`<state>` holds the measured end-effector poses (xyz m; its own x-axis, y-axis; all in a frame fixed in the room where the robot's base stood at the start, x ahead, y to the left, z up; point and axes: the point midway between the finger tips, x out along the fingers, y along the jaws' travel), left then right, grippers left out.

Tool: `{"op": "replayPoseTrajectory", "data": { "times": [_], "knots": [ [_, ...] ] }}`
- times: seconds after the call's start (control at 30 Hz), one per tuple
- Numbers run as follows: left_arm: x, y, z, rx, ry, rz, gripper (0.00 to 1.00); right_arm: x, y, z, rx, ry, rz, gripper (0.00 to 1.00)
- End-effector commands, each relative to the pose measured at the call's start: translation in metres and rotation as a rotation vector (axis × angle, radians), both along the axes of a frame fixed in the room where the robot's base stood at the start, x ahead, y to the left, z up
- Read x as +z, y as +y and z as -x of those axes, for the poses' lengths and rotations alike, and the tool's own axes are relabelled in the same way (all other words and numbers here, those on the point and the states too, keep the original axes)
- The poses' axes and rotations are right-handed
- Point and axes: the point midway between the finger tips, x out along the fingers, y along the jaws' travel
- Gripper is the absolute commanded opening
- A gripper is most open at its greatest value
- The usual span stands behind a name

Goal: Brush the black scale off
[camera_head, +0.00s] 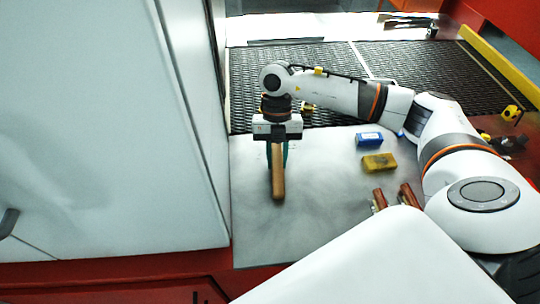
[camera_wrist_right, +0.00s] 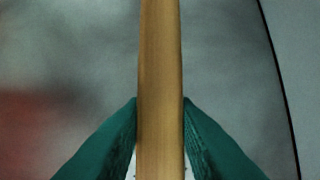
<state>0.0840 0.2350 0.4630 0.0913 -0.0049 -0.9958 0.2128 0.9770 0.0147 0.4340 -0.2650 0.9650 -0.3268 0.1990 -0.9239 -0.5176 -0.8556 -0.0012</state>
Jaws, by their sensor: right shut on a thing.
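My right gripper (camera_head: 278,156) is shut on a wooden handle (camera_head: 278,182), probably of the brush, above the grey metal plate in front of the belt. In the right wrist view, the handle (camera_wrist_right: 160,70) runs upright between the green fingers of the right gripper (camera_wrist_right: 160,135). I see no bristles; the head of the tool is hidden or out of view. The dark mesh belt (camera_head: 390,62) lies behind the plate, partly covered by my right arm. Black scale cannot be told apart from the dark mesh. My left gripper is not in view.
On the plate (camera_head: 325,215) lie a blue block (camera_head: 369,139) and a yellow block (camera_head: 379,162). Two red-brown handles (camera_head: 407,195) show near its front edge. A tall white panel (camera_head: 110,120) bounds the left side. A yellow rail (camera_head: 502,68) borders the belt's right.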

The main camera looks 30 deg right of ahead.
Motion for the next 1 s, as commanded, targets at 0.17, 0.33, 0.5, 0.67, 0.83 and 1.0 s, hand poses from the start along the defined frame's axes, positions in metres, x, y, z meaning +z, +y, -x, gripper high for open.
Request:
{"op": "replayPoseTrajectory", "data": {
  "times": [0.17, 0.33, 0.5, 0.67, 0.83, 1.0],
  "knots": [
    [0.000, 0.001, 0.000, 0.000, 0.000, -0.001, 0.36, -0.003, -0.016, 0.008, 0.000, 0.003, 0.005, 0.07],
    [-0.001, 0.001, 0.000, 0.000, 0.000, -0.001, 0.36, -0.004, -0.023, 0.012, 0.003, 0.004, 0.005, 0.07],
    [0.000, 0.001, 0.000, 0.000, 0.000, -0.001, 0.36, -0.004, -0.029, 0.015, 0.000, 0.005, 0.007, 0.07],
    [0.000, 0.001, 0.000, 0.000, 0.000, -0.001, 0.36, -0.004, -0.043, 0.022, -0.001, 0.007, 0.008, 0.07],
    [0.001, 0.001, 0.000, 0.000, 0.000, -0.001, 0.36, -0.003, -0.055, 0.028, 0.000, 0.006, 0.008, 0.07],
    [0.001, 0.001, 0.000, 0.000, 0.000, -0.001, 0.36, -0.003, -0.060, 0.030, 0.001, 0.007, 0.007, 0.07]
  ]
}}
